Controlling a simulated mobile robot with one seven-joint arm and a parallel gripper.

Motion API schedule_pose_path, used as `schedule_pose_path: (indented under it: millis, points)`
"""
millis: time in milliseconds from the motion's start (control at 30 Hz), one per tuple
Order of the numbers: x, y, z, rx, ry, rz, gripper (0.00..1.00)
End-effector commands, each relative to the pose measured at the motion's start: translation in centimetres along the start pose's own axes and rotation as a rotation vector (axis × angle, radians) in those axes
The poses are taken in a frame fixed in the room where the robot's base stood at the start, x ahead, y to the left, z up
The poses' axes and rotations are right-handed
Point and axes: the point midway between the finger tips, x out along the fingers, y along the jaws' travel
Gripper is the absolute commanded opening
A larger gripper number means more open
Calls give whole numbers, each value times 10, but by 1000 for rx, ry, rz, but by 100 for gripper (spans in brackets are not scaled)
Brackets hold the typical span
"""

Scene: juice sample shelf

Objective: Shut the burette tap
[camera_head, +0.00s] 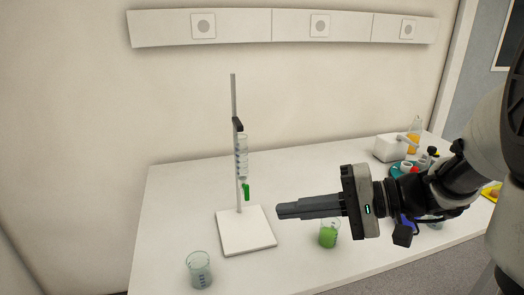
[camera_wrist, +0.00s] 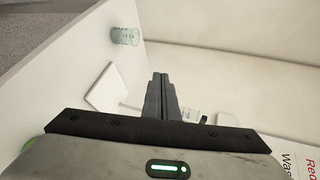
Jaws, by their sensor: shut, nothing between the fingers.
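The burette (camera_head: 241,158) hangs upright on a stand with a white base (camera_head: 246,231) in the head view. Its green tap (camera_head: 246,191) is near the lower end, with the handle pointing down. My gripper (camera_head: 279,211) is shut and empty, to the right of the tap and a little lower in the picture, apart from it. In the wrist view my fingers (camera_wrist: 158,76) are together. The stand's base (camera_wrist: 106,89) shows to their left and a small part of the burette (camera_wrist: 190,115) to their right. The tap is hidden there.
An empty beaker (camera_head: 199,270) stands at the front left, also in the wrist view (camera_wrist: 125,36). A beaker of green liquid (camera_head: 328,235) stands below my gripper. A white device (camera_head: 391,148) and an orange-filled bottle (camera_head: 414,136) are at the back right. The left tabletop is clear.

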Motion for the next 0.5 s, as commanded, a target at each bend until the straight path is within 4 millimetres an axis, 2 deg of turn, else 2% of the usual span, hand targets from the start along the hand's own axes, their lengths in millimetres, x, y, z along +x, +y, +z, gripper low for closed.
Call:
schedule_pose_path:
  millis: [33, 100, 200, 333, 500]
  points:
    - [-3, 27, -26, 18, 54, -87, 0]
    - [-14, 37, -53, 10, 127, -189, 0]
    - [-30, 47, -80, -6, 211, -279, 0]
    - [-38, 48, -94, -21, 258, -324, 0]
    - [-21, 41, -98, -24, 257, -327, 0]
